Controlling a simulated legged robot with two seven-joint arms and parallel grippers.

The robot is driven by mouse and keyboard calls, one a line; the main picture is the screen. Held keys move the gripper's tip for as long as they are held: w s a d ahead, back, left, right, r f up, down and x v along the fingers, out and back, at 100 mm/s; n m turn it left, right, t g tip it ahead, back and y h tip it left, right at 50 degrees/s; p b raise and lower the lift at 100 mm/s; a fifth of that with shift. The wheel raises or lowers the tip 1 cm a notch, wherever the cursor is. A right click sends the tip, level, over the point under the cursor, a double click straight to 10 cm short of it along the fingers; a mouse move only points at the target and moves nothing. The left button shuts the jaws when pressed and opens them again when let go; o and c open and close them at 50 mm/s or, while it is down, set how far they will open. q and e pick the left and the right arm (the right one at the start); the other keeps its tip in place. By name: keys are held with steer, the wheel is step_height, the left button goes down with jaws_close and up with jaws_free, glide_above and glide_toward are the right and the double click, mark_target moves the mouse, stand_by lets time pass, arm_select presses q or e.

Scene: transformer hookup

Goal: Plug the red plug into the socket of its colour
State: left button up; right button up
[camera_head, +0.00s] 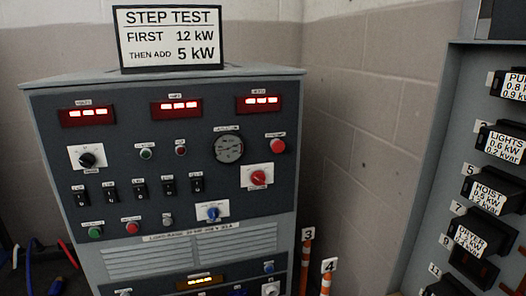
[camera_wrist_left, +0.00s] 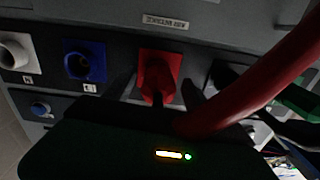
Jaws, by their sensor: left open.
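In the left wrist view a red square socket (camera_wrist_left: 174,61) sits on the grey panel under a small label. The red plug (camera_wrist_left: 157,80) stands at this socket and appears to be in it; how deep it sits I cannot tell. A thick red cable (camera_wrist_left: 270,80) rises from in front of my gripper to the upper right; its join to the plug is hidden. My left gripper (camera_wrist_left: 159,88) is open, with one dark finger on each side of the plug and apart from it. My right gripper is in neither view.
A blue socket (camera_wrist_left: 85,63) and a white socket (camera_wrist_left: 15,52) lie left of the red one. A green connector (camera_wrist_left: 298,98) is at the right. The head view shows the control cabinet (camera_head: 120,82), a STEP TEST sign (camera_head: 170,36), orange-striped posts (camera_head: 305,262) and a breaker panel (camera_head: 440,130).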

arm_select(q)
steer(key=shift+p+v, duration=1.65)
steer(key=shift+v, duration=0.45)
steer(key=shift+s+d, duration=0.15)
steer(key=shift+s, duration=0.25)
steer(key=shift+s+d+p, duration=0.15)
steer(key=shift+s+p, duration=0.15)
steer(key=shift+s, duration=0.05)
steer(key=p+v, duration=0.6)
steer(key=v, duration=1)
